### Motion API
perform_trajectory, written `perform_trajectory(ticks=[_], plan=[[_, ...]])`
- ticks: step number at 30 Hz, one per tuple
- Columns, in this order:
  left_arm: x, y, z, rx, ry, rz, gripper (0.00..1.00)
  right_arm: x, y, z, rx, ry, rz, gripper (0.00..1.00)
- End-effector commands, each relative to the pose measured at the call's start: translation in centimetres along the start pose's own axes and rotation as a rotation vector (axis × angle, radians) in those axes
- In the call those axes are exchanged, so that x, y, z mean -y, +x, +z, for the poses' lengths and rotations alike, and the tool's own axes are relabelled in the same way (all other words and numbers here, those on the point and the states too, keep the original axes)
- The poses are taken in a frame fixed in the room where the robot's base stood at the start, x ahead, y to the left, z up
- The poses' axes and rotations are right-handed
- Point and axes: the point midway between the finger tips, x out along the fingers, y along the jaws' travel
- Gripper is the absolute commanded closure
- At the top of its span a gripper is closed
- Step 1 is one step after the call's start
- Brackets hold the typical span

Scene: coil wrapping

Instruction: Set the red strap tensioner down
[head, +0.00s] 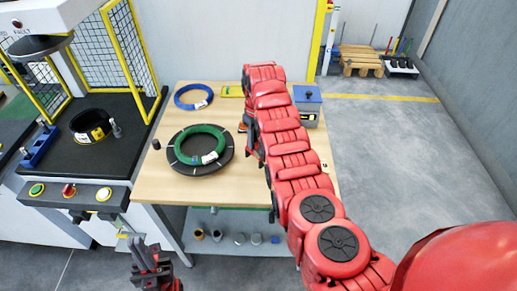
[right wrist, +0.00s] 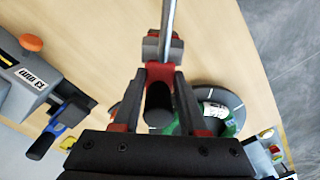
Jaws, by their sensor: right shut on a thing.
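The red strap tensioner (right wrist: 160,73) shows in the right wrist view with a red bracket, a grey head, a metal rod and a dark grip. My right gripper (right wrist: 158,100) is shut on it, with a finger on each side of the dark grip. The wooden table top lies beneath; I cannot tell whether the tool touches it. In the head view my right arm hides the gripper and most of the tool. My left gripper (head: 150,250) is low at the left in front of the table, apart from everything; its finger gap is unclear.
On the table (head: 160,185), a green coil (head: 200,146) lies on a dark round plate (head: 228,160), with a blue coil (head: 193,96) behind. A grey device (head: 307,105) stands right of my arm. A black-topped machine (head: 60,155) stands left. The front of the table is clear.

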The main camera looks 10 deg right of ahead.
Motion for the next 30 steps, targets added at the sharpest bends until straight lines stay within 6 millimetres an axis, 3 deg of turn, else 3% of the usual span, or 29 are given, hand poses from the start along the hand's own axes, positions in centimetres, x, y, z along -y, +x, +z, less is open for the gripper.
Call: perform_trajectory(ticks=[8,11,18,29,30], plan=[[-0.1,-3.0,0.5,0.000,0.000,0.000,1.00,-1.4,0.2,-0.3,0.000,-0.003,0.017,1.00],[0.0,-0.8,0.1,0.000,0.000,0.000,1.00,-1.1,0.8,-0.1,0.012,-0.007,0.016,1.00],[0.0,-0.8,0.1,0.000,0.000,0.000,1.00,-1.3,3.0,-0.2,0.006,-0.006,0.019,1.00],[-0.1,-1.0,0.2,0.000,0.000,0.000,1.00,-1.3,3.4,-0.2,0.005,-0.006,0.019,1.00],[-0.1,-1.1,0.2,0.000,0.000,0.000,1.00,-1.3,3.5,-0.2,0.005,-0.006,0.019,0.56]])
